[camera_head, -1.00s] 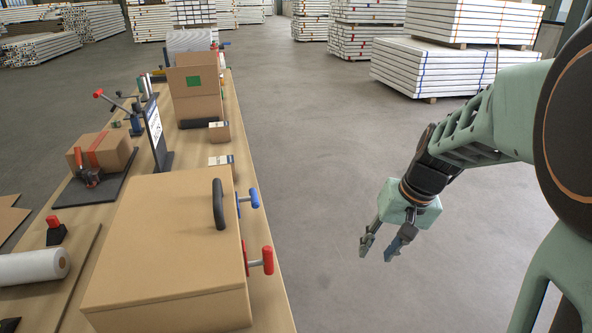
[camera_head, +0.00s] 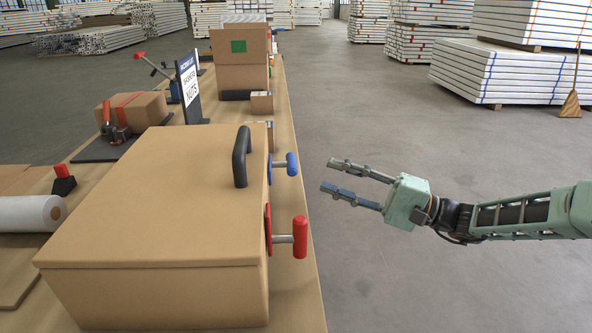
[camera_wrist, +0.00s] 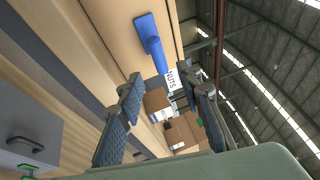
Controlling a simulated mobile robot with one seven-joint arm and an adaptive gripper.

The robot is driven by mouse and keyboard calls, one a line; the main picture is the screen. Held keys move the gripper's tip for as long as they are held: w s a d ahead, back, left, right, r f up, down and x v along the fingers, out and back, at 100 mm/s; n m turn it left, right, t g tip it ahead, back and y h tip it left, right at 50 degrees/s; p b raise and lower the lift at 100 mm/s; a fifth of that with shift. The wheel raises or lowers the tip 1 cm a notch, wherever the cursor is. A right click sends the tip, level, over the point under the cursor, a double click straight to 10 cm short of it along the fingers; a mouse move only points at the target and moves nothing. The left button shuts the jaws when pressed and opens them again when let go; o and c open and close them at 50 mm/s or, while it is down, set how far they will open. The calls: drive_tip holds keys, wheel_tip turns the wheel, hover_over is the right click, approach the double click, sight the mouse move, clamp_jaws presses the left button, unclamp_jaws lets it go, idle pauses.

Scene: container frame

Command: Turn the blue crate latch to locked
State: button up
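The blue crate latch (camera_head: 288,164) is a T-shaped handle on a grey shaft, on the right side of the tan crate (camera_head: 150,205) near its far end. Its blue bar looks roughly upright. A red latch (camera_head: 299,237) sits on the same side, nearer to me. My gripper (camera_head: 326,175) is open and empty, to the right of the blue latch and pointing left at it, apart from it. In the wrist view the blue latch (camera_wrist: 150,35) is at the top centre, beyond the open fingers of my gripper (camera_wrist: 160,100).
A black handle (camera_head: 241,157) stands on the crate lid. Cardboard boxes (camera_head: 240,62) and a sign (camera_head: 188,85) stand farther along the workbench (camera_head: 287,110). A roll (camera_head: 30,213) lies at the left.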

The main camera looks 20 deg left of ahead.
sight(291, 159)
drive_tip(key=b+x, duration=0.2)
drive_tip(key=x, duration=0.8)
drive_tip(key=shift+s+a, duration=0.1)
drive_tip(key=shift+a, duration=0.1)
drive_tip(key=shift+c, duration=0.2)
clamp_jaws()
